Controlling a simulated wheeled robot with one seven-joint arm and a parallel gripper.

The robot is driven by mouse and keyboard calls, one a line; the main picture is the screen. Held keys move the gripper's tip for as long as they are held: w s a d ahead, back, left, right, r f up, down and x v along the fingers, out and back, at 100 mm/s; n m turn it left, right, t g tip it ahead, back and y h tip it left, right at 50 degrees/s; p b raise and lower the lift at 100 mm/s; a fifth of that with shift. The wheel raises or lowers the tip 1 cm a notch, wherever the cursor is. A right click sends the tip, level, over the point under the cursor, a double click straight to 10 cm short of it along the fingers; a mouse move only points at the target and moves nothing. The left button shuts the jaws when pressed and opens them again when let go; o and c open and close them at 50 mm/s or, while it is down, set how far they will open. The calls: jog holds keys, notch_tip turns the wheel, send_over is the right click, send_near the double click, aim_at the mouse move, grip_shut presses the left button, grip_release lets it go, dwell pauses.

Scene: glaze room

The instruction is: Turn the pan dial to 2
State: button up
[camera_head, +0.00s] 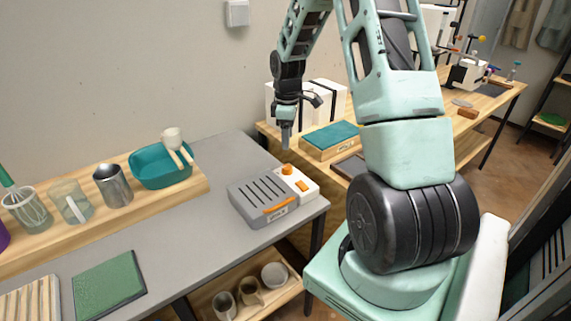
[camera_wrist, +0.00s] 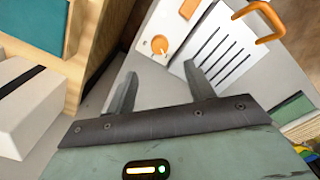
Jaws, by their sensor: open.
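The pan dial is a round orange knob (camera_head: 287,169) on the white panel (camera_head: 299,179) of a grey slotted unit (camera_head: 250,203) at the grey table's right end. In the wrist view the orange dial (camera_wrist: 160,45) lies just beyond the fingertips, roughly between them in the picture. Its numbers are too small to read. My gripper (camera_head: 285,143) points down above and slightly behind the dial, apart from it. In the wrist view my gripper (camera_wrist: 161,72) has its two fingers spread, with nothing between them.
An orange switch (camera_head: 303,187) sits beside the dial, and an orange handle (camera_head: 281,206) is on the unit's front. A teal-topped box (camera_head: 330,140) and white boxes stand on the wooden table behind. A teal basin (camera_head: 160,172) stands left. Grey tabletop (camera_head: 190,235) left of the unit is clear.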

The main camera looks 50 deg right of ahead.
aim_at(287, 167)
notch_tip(287, 167, down, 11)
jog(key=shift+r+p, duration=0.1)
jog(key=shift+p, duration=0.4)
jog(key=c, duration=1)
